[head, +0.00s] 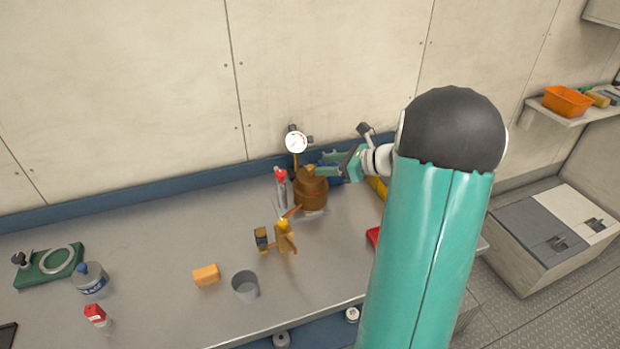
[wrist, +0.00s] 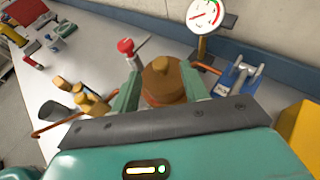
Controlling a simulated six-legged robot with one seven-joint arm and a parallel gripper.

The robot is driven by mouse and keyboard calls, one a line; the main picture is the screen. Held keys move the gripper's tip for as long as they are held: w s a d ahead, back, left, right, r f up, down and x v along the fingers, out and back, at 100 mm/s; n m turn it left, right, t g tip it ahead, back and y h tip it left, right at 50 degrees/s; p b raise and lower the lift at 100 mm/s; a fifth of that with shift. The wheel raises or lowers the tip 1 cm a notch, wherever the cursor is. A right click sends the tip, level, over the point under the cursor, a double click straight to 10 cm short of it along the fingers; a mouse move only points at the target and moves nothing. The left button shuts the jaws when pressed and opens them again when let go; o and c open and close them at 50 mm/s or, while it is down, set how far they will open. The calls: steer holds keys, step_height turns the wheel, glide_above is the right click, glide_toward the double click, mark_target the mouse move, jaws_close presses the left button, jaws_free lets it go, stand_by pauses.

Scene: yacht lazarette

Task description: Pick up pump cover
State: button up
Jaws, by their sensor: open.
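The pump cover (wrist: 163,82) appears to be the round brown top with a small knob in the wrist view. It sits on a brown pump body (head: 312,190) on the bench, by the back wall, in the head view. My gripper (head: 328,164) is at the top of the pump, coming in from the right. In the wrist view my open gripper (wrist: 161,72) has one green finger on either side of the cover. I cannot tell whether the fingers touch it. The cover's lower edge is partly hidden behind my gripper.
A pressure gauge (head: 296,142) stands just behind the pump. A red-handled valve (head: 281,185) is close on its left, and a yellow-and-orange fitting (head: 285,235) lies in front. A blue fitting (wrist: 240,82) is to the right. A grey cup (head: 245,286) stands near the front edge.

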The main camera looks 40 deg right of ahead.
mark_target(313, 167)
steer(key=shift+f+x, duration=0.1)
steer(key=shift+x, duration=1.4)
steer(key=shift+f+x, duration=0.15)
steer(key=shift+x, duration=1.35)
steer(key=shift+s, duration=0.1)
jaws_close()
